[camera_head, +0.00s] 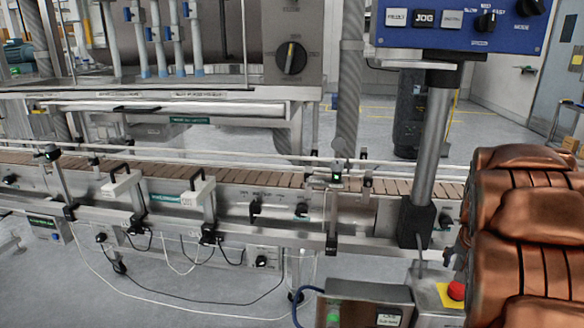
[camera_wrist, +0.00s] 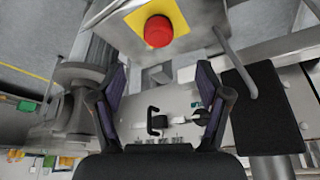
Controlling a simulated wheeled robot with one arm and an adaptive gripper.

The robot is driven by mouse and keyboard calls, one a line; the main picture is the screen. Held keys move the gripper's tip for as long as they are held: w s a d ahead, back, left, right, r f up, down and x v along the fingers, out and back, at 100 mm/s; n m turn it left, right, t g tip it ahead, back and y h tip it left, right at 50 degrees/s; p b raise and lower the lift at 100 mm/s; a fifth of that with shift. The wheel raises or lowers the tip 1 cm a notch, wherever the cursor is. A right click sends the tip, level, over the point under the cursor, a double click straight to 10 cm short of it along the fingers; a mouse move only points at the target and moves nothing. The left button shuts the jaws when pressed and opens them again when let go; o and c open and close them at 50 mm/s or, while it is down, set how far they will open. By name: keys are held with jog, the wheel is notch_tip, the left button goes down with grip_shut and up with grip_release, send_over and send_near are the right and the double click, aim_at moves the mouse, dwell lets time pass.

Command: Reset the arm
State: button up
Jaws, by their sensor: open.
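My gripper (camera_wrist: 166,110) shows in the wrist view with its two dark fingers spread apart and nothing between them. Past the fingers is a grey metal panel (camera_wrist: 180,110) with a black handle (camera_wrist: 154,122) and a dark knob. A red button (camera_wrist: 158,31) on a yellow plate is at the top of that view. In the head view my copper-coloured arm fills the right side, and the gripper is out of that picture. The red button also shows in the head view (camera_head: 456,290), just left of my arm.
A conveyor (camera_head: 260,178) with brown slats runs across the head view. A metal post (camera_head: 432,150) carries a blue control panel (camera_head: 460,28) near my arm. A grey box (camera_head: 362,305) with a green light stands low in front. A large black knob (camera_head: 291,57) is on the machine behind.

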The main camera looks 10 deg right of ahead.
jog(key=s+a+n+g+y, duration=0.15)
jog(key=s+a, duration=0.35)
jog(key=a, duration=0.6)
jog(key=s+a+n+g+y, duration=0.1)
jog(key=s+a+n, duration=0.25)
jog(key=a, duration=0.75)
jog(key=s+a+f+n+g, duration=0.1)
jog(key=s+a+n, duration=0.1)
jog(key=s+a, duration=0.5)
jog(key=s+a+f+n+g, duration=0.1)
jog(key=s+a+n+g, duration=0.2)
jog(key=s, duration=0.7)
notch_tip(320, 180, up, 22)
jog(key=s+a+t+p, duration=0.1)
jog(key=t+p, duration=0.1)
jog(key=p, duration=1.9)
jog(key=shift+s+y, duration=0.3)
jog(key=shift+y, duration=0.15)
jog(key=shift+a, duration=0.1)
